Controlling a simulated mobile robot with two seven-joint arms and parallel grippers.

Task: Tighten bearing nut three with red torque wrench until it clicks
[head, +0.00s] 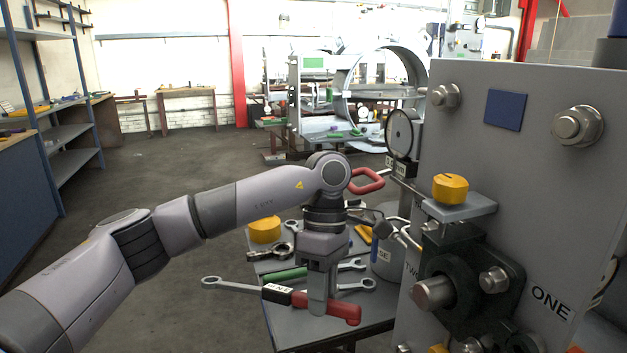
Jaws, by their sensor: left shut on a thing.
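A wrench with a red handle (340,306), a black labelled section and a long grey shaft ending in a ring lies across the grey bench, its ring end to the left. My left gripper (318,305) points down and is shut on the red handle. Its fingers hide part of the handle. At the right stands a large grey plate (470,190) marked ONE, with a black bearing block (475,285), a protruding shaft and bolts. Part of a TWO label shows at the plate's left. I cannot make out a nut marked three. My right gripper is not in view.
The bench (375,325) also holds a green-handled tool (286,274), several spanners, a yellow round piece (264,230) and a grey cup (387,262) with tools. A yellow knob (450,188) sits on a ledge of the plate. Floor is clear at left.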

